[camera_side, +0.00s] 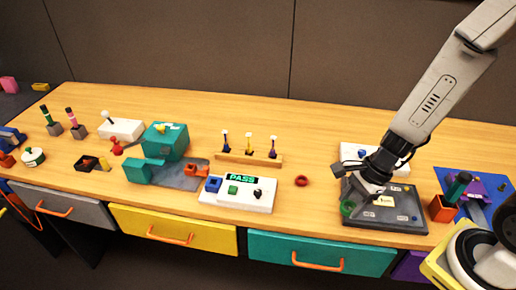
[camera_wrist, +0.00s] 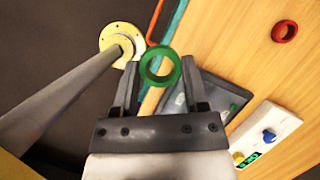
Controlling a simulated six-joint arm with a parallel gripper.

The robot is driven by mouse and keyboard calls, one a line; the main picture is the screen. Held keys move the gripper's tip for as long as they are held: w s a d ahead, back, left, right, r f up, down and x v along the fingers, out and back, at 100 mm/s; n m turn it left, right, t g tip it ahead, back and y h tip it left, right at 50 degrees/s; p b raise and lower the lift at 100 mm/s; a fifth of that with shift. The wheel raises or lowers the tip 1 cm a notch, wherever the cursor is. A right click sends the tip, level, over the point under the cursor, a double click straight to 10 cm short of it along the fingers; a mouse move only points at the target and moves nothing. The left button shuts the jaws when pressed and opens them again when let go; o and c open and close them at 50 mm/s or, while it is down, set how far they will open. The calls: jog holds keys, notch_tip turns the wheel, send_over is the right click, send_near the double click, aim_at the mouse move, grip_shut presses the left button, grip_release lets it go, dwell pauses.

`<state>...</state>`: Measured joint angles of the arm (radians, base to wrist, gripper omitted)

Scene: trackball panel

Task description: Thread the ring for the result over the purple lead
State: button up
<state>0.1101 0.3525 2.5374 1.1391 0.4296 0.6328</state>
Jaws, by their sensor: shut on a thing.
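My gripper (camera_side: 360,198) is shut on a green ring (camera_side: 347,208), held low over the left front of a dark tray (camera_side: 410,222). In the wrist view the green ring (camera_wrist: 144,66) sits between the fingertips of my gripper (camera_wrist: 160,68). A wooden rack (camera_side: 235,159) at mid table holds three upright leads, well left of my gripper. The right lead (camera_side: 273,148) looks dark purple, the middle lead (camera_side: 248,144) yellow, and the left lead (camera_side: 226,142) dark blue. A white panel (camera_side: 212,198) in front of the rack shows PASS in green. No ring is visible on the leads.
A red ring (camera_side: 297,181) lies on the table between panel and tray; it also shows in the wrist view (camera_wrist: 284,40). A white box (camera_side: 352,150) stands behind the tray. An orange holder (camera_side: 441,210) with a dark green handle stands to its right.

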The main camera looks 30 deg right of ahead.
notch_tip(320, 180, up, 4)
jog(key=r, duration=0.1)
send_over(275, 138)
jog(key=shift+w+d+f, duration=0.1)
jog(key=shift+w+f, duration=0.1)
jog(key=shift+f, duration=0.05)
dwell(0.6)
jog(key=shift+f, duration=0.25)
jog(key=shift+f, duration=2.6)
jog(key=shift+f, duration=2.45)
